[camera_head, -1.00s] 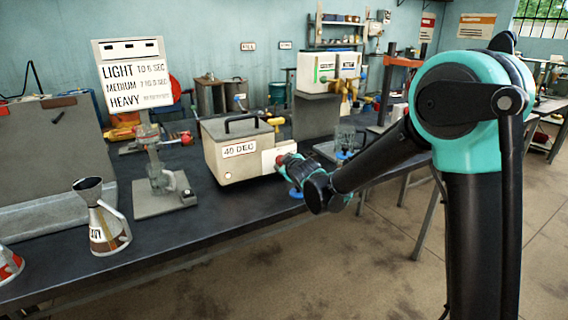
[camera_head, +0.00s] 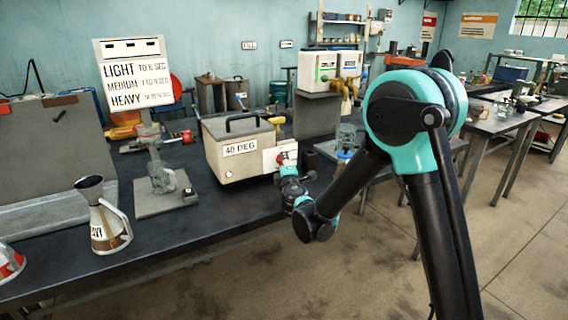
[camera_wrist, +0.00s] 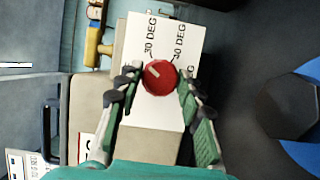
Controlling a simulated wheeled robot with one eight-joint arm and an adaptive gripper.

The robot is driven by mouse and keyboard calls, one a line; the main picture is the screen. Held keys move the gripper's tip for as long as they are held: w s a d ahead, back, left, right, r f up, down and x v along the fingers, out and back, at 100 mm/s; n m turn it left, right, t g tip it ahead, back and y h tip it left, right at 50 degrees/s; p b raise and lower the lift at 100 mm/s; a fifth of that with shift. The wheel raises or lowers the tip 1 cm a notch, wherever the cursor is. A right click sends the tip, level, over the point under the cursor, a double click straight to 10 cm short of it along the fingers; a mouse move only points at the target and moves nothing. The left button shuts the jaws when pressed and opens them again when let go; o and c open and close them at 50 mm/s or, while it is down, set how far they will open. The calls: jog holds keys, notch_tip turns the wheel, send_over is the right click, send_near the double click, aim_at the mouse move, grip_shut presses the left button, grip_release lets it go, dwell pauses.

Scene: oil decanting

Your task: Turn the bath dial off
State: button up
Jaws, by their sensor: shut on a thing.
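A pale pointer line shows on the dial's face. My gripper (camera_wrist: 160,88) has its two green-padded fingers on either side of the dial, shut on it. In the head view my gripper (camera_head: 285,168) is at the bath's right end, and my wrist partly hides the dial.
A metal stand (camera_head: 160,180) and a jug with a funnel-like top (camera_head: 104,215) stand on the bench to the left. A glass beaker (camera_head: 347,138) is right of the bath, near my arm. White containers (camera_head: 318,72) stand behind. Open floor lies in front.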

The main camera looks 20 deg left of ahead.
jog(key=shift+f+n+t+y, duration=0.1)
jog(key=shift+n+t+y, duration=0.3)
jog(key=shift+n, duration=0.7)
jog(key=o, duration=1.2)
jog(key=shift+c, duration=0.2)
jog(key=shift+s, duration=0.1)
jog(key=v, duration=1.1)
jog(key=shift+s+d, duration=0.25)
jog(key=shift+s, duration=0.1)
